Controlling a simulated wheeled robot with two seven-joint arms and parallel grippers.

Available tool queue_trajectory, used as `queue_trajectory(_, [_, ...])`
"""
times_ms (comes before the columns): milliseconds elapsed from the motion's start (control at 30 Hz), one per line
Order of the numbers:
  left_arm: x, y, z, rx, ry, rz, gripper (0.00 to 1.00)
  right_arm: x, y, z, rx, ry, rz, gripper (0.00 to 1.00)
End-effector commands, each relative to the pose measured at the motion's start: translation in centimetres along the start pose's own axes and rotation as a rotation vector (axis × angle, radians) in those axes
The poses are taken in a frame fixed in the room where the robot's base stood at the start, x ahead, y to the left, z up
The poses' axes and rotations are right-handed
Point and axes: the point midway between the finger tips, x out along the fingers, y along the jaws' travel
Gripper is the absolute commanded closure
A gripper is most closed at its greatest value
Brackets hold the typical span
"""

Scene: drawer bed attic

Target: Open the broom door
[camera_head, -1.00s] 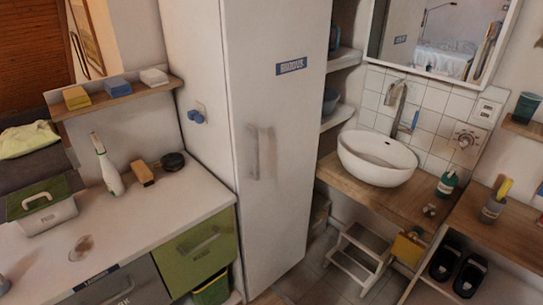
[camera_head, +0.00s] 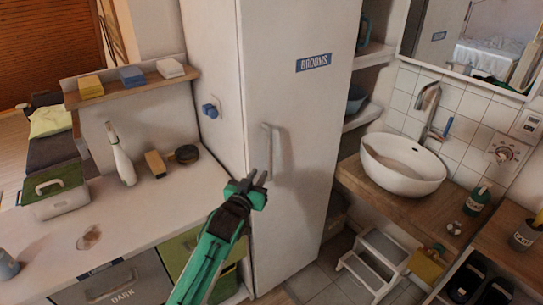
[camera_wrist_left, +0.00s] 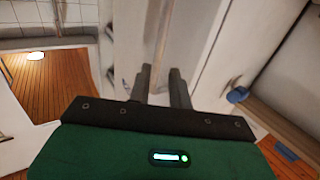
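The broom door (camera_head: 300,110) is the tall white cabinet front with a blue "BROOMS" label, and it is shut. Its pale vertical bar handle (camera_head: 272,150) is at the door's left side. My left gripper (camera_head: 258,180) is at the lower part of the handle, coming from below. In the left wrist view, its two dark fingers (camera_wrist_left: 162,88) are apart, with the handle bar (camera_wrist_left: 163,45) running up between or just beyond them. I cannot tell whether a finger touches the bar. My right gripper is not in view.
A white counter (camera_head: 140,215) with a spray bottle (camera_head: 121,160), a brush and a green-lidded box (camera_head: 55,190) is on the left. A blue knob (camera_head: 210,110) is on the cabinet's side. A sink (camera_head: 402,165) and a step stool (camera_head: 375,260) are right of the door.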

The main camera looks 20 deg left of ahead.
Motion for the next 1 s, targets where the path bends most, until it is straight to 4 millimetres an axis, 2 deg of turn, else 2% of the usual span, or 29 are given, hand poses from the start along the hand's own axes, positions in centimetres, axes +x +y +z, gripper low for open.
queue_trajectory(200, [4.1,0.0,-0.2,-0.001,0.0,0.0,0.8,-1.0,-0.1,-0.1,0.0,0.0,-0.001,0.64])
queue_trajectory(500, [8.6,0.0,-0.1,0.0,0.0,0.0,0.8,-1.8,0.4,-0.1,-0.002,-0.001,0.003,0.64])
queue_trajectory(700, [10.0,0.0,0.0,0.0,0.0,0.0,0.8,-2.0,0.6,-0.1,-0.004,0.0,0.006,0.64])
queue_trajectory(1000, [10.4,0.0,0.1,0.0,-0.001,0.001,0.8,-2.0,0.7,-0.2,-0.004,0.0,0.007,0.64])
